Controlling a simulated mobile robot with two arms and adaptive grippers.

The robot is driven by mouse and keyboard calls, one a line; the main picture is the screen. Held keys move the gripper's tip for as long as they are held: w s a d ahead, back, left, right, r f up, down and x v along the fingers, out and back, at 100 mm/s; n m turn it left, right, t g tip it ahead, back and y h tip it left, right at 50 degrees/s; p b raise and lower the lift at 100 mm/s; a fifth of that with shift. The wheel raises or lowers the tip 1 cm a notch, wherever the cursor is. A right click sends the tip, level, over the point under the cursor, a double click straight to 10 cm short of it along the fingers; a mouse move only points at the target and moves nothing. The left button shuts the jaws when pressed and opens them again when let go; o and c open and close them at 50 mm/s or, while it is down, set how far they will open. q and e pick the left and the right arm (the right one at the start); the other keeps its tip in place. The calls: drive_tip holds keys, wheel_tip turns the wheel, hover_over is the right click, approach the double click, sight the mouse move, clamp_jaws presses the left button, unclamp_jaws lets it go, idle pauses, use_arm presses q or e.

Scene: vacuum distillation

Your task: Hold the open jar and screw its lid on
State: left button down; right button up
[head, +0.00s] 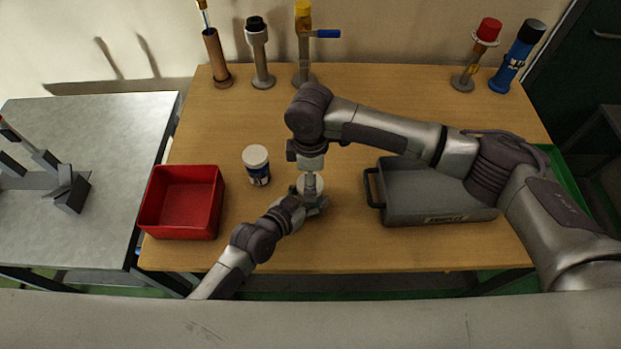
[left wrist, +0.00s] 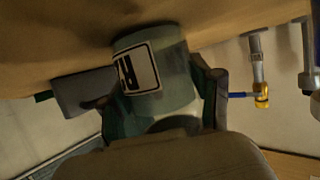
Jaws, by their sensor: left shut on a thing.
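The jar is a pale translucent container (left wrist: 180,80) with a white and black label, seen in the left wrist view. My left gripper (left wrist: 165,100) is shut on it, with a dark finger at each side. In the head view my left gripper (head: 313,206) is low over the table's middle, around the jar, which is mostly hidden. A round white top (head: 304,184) shows there; I cannot tell whether it is the lid or the jar's mouth. My right gripper (head: 311,184) points down right over it; its fingers are too small to tell open from shut.
A white-capped jar (head: 257,165) stands left of the grippers, with a red bin (head: 182,202) further left. A grey tray with a handle (head: 430,192) lies at right under my right arm. Several tall tools stand along the table's back edge.

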wheel_tip(320, 180, up, 10)
drive_tip(key=shift+r, duration=0.2)
use_arm(q)
drive_tip(key=shift+c, duration=0.8)
unclamp_jaws()
drive_tip(key=v, duration=1.2)
drive_tip(key=shift+c, duration=0.8)
